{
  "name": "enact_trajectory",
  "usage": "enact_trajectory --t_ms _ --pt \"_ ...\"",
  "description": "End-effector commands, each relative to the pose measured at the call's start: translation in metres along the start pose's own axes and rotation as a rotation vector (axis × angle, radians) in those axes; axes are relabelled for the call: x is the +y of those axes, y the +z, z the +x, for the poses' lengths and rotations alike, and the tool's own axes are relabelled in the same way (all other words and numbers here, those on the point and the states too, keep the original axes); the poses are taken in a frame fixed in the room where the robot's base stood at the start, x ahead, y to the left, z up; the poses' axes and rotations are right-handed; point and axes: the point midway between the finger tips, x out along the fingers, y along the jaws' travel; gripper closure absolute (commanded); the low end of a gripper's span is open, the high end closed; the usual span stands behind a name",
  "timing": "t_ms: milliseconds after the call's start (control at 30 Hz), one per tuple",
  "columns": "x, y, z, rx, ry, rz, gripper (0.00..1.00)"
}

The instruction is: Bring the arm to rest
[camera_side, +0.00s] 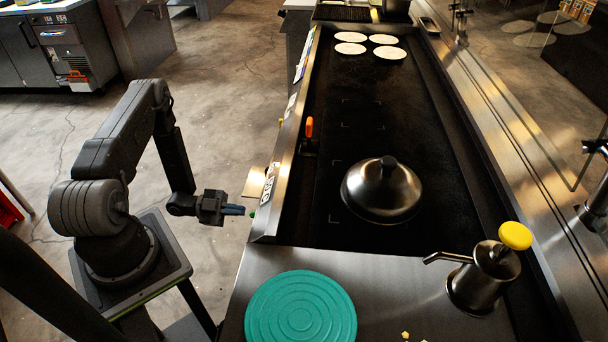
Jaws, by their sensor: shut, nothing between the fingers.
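My gripper (232,210) is shut and empty. It is beside the left edge of the griddle (420,120), outside the griddle's front rail and over the floor side. My arm is folded, with the forearm hanging down to the gripper. No task object is in the gripper.
A metal dome lid (382,188) sits on the griddle. Several pale tortillas (385,40) lie at its far end. An orange-handled tool (309,128) stands by the rail.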

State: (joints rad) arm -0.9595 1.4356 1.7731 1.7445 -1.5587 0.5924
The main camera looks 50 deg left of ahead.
Motion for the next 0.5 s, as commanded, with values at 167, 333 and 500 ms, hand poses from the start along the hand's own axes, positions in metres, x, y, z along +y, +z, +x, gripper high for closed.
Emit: enact_trajectory --t_ms 167,333,500 --pt "0.001 0.0 -0.017 -0.001 -0.002 -0.001 1.0" --pt "0.002 0.0 -0.021 0.0 0.001 -0.002 1.0" --pt "0.002 0.0 -0.02 0.0 0.001 -0.002 1.0"
